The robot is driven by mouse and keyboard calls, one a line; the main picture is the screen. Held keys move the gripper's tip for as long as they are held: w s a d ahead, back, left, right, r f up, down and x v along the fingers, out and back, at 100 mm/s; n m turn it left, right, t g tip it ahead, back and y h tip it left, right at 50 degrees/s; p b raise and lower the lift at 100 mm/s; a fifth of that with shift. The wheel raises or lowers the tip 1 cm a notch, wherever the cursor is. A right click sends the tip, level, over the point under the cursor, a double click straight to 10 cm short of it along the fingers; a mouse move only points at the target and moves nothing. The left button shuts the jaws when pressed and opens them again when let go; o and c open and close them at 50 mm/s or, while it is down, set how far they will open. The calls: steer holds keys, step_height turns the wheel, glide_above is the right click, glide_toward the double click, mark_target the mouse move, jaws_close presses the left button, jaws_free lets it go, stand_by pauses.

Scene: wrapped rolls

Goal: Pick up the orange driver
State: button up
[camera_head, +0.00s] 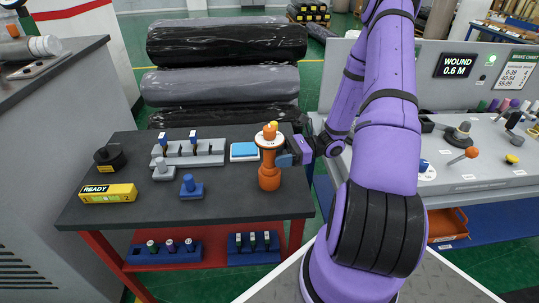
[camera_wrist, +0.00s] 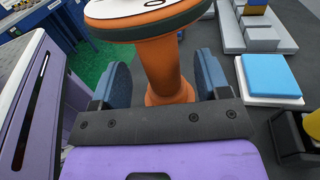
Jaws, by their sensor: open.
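The orange driver (camera_head: 269,165) stands upright near the right edge of the dark table. It has a wide round head with a pale top, a narrower neck and a thicker base. My gripper (camera_head: 300,150) reaches it from the right at neck height. In the wrist view, the driver's orange neck (camera_wrist: 165,70) stands between the two blue finger pads of my gripper (camera_wrist: 162,88). The fingers are open, with a gap visible on both sides. The base of the driver is hidden behind the gripper's dark palm bar in the wrist view.
A blue-topped white block (camera_head: 244,151) lies just left of the driver, also in the wrist view (camera_wrist: 271,78). Further left are a grey stepped holder (camera_head: 205,158), a blue piece (camera_head: 191,189) and a yellow READY block (camera_head: 108,193). A grey console (camera_head: 470,180) stands right.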

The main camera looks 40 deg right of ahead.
mark_target(269, 154)
steer(key=shift+x, duration=1.5)
steer(key=c, duration=0.9)
steer(key=shift+c, duration=0.2)
steer(key=shift+r, duration=0.1)
